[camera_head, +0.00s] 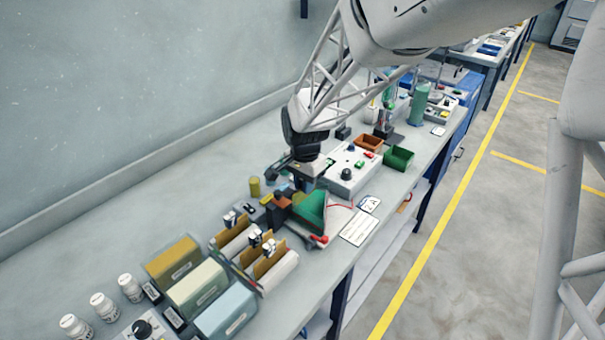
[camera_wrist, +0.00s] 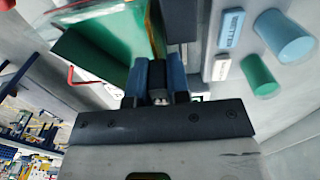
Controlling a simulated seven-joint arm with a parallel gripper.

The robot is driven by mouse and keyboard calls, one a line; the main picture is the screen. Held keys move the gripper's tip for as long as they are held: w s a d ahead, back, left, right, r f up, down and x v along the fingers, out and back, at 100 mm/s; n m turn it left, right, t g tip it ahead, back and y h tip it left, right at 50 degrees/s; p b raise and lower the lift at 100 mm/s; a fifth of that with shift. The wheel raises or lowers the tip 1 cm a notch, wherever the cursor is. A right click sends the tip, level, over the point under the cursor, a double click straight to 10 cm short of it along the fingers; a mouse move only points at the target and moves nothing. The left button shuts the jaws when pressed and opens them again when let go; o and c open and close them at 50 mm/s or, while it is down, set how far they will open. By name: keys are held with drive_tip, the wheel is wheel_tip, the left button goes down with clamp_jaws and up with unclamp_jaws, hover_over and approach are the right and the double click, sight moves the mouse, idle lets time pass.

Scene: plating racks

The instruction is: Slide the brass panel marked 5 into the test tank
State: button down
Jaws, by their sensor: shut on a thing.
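The test tank (camera_head: 312,210) looks like a clear wedge-shaped vessel with green inside, standing near the bench's front edge. In the wrist view its green side (camera_wrist: 112,38) is at the upper left. My gripper (camera_head: 300,184) points down just behind the tank. In the wrist view my gripper (camera_wrist: 156,82) is shut on a thin brass panel (camera_wrist: 156,32), seen nearly edge-on beside the tank's wall. Its number is hidden, and I cannot tell how far it sits inside the tank. Other brass panels (camera_head: 266,262) stand in racks to the left, with small white clips.
Three labelled boxes (camera_head: 196,288) and several white bottles (camera_head: 103,304) stand at the left. A power unit (camera_head: 349,167), a brown bin (camera_head: 369,143) and a green bin (camera_head: 398,158) lie to the right. A red clip (camera_head: 319,240) lies before the tank.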

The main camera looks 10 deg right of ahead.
drive_tip(key=shift+s+f, duration=0.15)
drive_tip(key=shift+f, duration=0.45)
drive_tip(key=c, duration=1.2)
unclamp_jaws()
drive_tip(key=shift+f, duration=0.1)
drive_tip(key=shift+o, duration=0.7)
drive_tip(key=shift+r, duration=0.65)
drive_tip(key=shift+o, duration=0.2)
drive_tip(key=shift+r, duration=3.9)
drive_tip(key=shift+r, duration=0.1)
